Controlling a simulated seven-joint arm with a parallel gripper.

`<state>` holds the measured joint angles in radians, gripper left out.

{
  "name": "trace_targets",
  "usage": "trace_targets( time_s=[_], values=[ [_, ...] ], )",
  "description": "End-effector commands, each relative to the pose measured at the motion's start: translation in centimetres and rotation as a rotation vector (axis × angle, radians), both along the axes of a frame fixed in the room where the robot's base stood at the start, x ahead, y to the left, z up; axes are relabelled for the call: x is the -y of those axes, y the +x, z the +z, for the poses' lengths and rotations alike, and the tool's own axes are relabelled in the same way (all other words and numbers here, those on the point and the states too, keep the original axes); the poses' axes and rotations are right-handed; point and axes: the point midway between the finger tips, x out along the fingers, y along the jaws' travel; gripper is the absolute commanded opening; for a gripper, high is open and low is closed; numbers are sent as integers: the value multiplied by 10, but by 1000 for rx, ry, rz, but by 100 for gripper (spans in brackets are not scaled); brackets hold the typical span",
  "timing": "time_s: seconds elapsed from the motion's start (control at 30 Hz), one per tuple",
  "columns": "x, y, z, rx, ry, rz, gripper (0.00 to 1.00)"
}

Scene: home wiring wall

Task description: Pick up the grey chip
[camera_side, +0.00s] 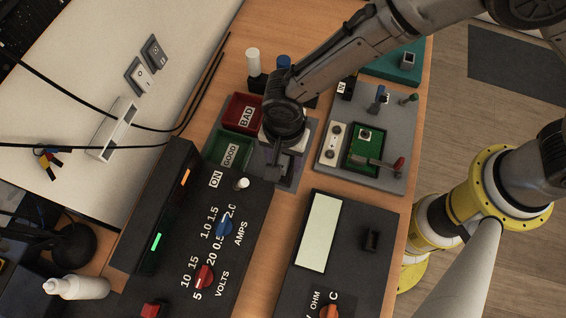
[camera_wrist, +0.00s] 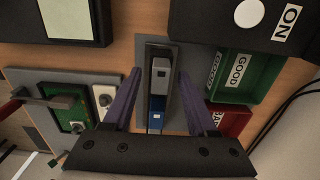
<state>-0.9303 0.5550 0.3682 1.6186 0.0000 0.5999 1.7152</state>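A small grey block (camera_wrist: 161,68), which looks like the grey chip, sits in a narrow dark holder (camera_wrist: 160,47) on a grey plate in the wrist view. A blue block (camera_wrist: 156,108) lies in line with it, nearer my gripper's palm. My gripper (camera_wrist: 159,76) is open, with one purple-grey finger on each side of the holder and a gap on both sides. In the side view my gripper (camera_side: 283,160) points down over the grey plate (camera_side: 293,180) and hides the chip. I cannot tell the height of the fingertips above the plate.
A red BAD bin (camera_side: 241,112) and a green GOOD bin (camera_side: 226,150) stand close to the left of my gripper. A green circuit board (camera_side: 367,141) in a grey fixture is on the right. A power supply (camera_side: 205,240) and a meter (camera_side: 345,235) lie in front.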

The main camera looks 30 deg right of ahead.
Motion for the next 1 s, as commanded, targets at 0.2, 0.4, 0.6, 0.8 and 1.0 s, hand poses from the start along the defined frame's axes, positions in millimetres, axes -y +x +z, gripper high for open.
trace_targets(
  time_s=[0.2, 0.4, 0.6, 0.8, 1.0],
  values=[
    [0, 0, 0, 0, 0, 0, 17],
    [0, 0, 1, 0, 0, 0, 0],
    [0, 0, 1, 1, 1, 0, 0],
    [0, 0, 4, 1, 1, 0, 0],
    [-1, 1, 24, 3, 4, 0, 0]
  ],
)
